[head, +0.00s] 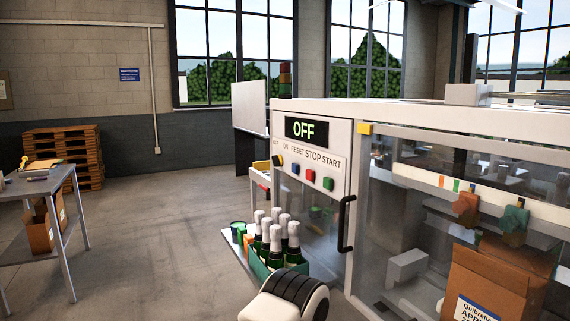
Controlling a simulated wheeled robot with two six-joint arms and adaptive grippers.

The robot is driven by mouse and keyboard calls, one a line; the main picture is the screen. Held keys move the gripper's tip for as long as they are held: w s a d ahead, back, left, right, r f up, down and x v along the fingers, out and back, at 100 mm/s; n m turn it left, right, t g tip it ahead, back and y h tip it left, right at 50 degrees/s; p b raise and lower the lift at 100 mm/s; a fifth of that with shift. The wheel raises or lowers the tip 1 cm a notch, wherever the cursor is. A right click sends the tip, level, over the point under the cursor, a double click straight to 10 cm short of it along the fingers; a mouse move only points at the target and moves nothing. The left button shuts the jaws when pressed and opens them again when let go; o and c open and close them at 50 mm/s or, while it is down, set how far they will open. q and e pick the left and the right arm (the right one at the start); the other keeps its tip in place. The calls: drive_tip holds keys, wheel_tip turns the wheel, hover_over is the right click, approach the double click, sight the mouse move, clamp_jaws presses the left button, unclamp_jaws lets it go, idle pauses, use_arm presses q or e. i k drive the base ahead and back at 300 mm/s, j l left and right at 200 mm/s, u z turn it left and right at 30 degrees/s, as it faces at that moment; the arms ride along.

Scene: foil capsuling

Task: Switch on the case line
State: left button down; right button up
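The case line (400,117) is a white-framed machine with clear panels, filling the right side of the head view. Its display (307,130) reads OFF in green. Below it is a row labelled OFF, ON, RESET, STOP, START. A dark rotary switch (277,161) sits under OFF/ON; its exact angle is too small to tell. Beside it are a blue button (295,168), a red button (310,175) and a green button (328,184). A white and black arm part of mine shows at the bottom, below the panel. Neither gripper is visible.
A black door handle (346,224) sticks out below the panel. Several foil-topped bottles (275,242) stand in a green carrier in front of the machine. A brown carton (490,280) is inside. A grey table (45,190) stands left; the floor between is clear.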

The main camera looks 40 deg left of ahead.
sight(278, 162)
drive_tip(key=u, duration=1.2)
drive_tip(key=i+j+z, duration=0.15)
drive_tip(key=i+j, duration=0.25)
drive_tip(key=i+j+z, duration=0.1)
drive_tip(key=i+j, duration=0.25)
drive_tip(key=j, duration=0.15)
drive_tip(key=i+j+z, duration=0.15)
drive_tip(key=i+j, duration=0.2)
drive_tip(key=j, duration=0.15)
drive_tip(key=i+j+z, duration=0.15)
drive_tip(key=i+j, duration=0.15)
drive_tip(key=j, duration=0.25)
drive_tip(key=i+j+z, duration=0.1)
drive_tip(key=i+j, duration=0.2)
drive_tip(key=j, duration=0.25)
drive_tip(key=i+j+z, duration=0.15)
drive_tip(key=j, duration=0.45)
drive_tip(key=i+j+z, duration=0.15)
drive_tip(key=i+j, duration=0.2)
drive_tip(key=j, duration=0.3)
drive_tip(key=i+j+z, duration=0.15)
drive_tip(key=j, duration=0.5)
drive_tip(key=i, duration=0.05)
